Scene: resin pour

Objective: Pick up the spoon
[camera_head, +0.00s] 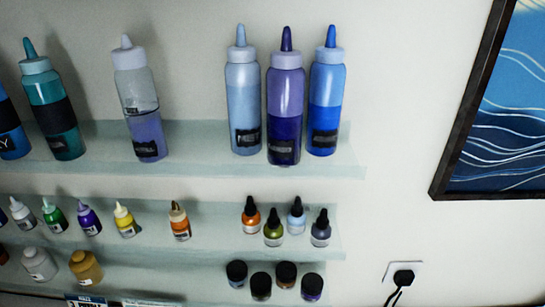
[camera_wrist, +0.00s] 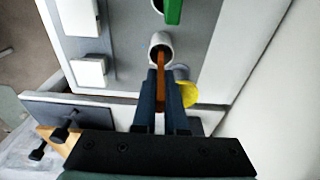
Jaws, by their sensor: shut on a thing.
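My gripper (camera_wrist: 163,75) shows in the wrist view, its two dark fingers close together, shut on a thin orange-brown handle (camera_wrist: 160,92). The handle appears to be the spoon's; it runs from between the fingers to the mouth of a small white cup (camera_wrist: 161,42). The spoon's far end is hidden, and I cannot tell how deep it sits in the cup. Neither the gripper nor the spoon shows in the head view.
In the wrist view, a yellow round thing (camera_wrist: 188,94) is close beside the fingers. A green thing (camera_wrist: 173,11) is beyond the cup; white blocks (camera_wrist: 90,72) lie left on the grey surface (camera_wrist: 125,50). The head view shows wall shelves (camera_head: 200,180) with bottles.

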